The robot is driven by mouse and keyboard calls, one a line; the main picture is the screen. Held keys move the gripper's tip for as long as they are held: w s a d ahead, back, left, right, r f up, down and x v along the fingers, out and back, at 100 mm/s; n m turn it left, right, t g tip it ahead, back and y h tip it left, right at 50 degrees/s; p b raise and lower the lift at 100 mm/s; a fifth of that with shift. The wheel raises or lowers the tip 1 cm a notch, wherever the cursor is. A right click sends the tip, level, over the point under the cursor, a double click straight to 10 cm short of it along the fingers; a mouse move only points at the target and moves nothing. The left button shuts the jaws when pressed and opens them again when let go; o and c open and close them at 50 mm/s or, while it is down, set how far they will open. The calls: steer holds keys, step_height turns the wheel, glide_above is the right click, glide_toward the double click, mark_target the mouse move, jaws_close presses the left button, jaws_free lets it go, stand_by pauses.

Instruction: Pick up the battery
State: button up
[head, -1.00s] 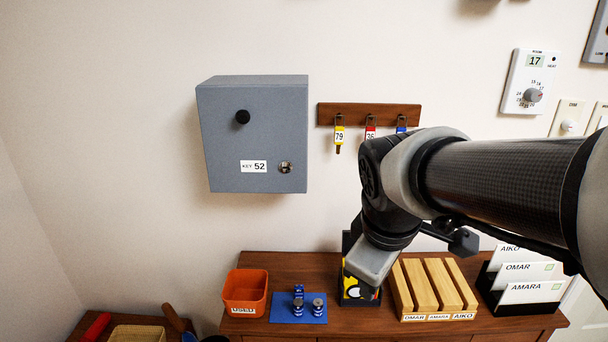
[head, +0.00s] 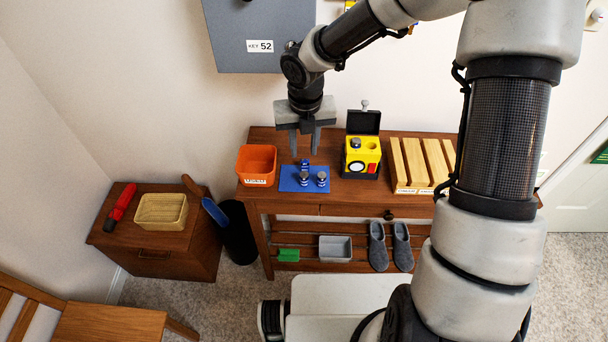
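Three blue batteries with silver tops stand upright on a blue mat (head: 288,187): a rear battery (head: 304,164), a front-left battery (head: 304,179) and a front-right battery (head: 321,179). My gripper (head: 304,152) is above the mat, pointing down, with its two fingers apart and nothing between them. The rear battery appears just below the fingertips; whether they reach around its height I cannot tell. A yellow device (head: 361,160) with its black lid raised stands to the right. A silver round top shows in its left socket, and its right socket looks empty.
An orange bin (head: 256,165) stands left of the mat. A slotted wooden rack (head: 421,162) stands right of the device. The grey key box (head: 258,40) hangs on the wall behind. A lower cabinet (head: 155,235) with a basket stands at the left.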

mark_target(304, 174)
steer(key=f, duration=0.4)
steer(key=w+f+b, duration=0.1)
steer(key=f, duration=0.8)
steer(key=shift+w+f+b, duration=0.25)
steer(key=shift+w+b, duration=0.1)
steer(key=shift+b, duration=0.05)
jaws_close()
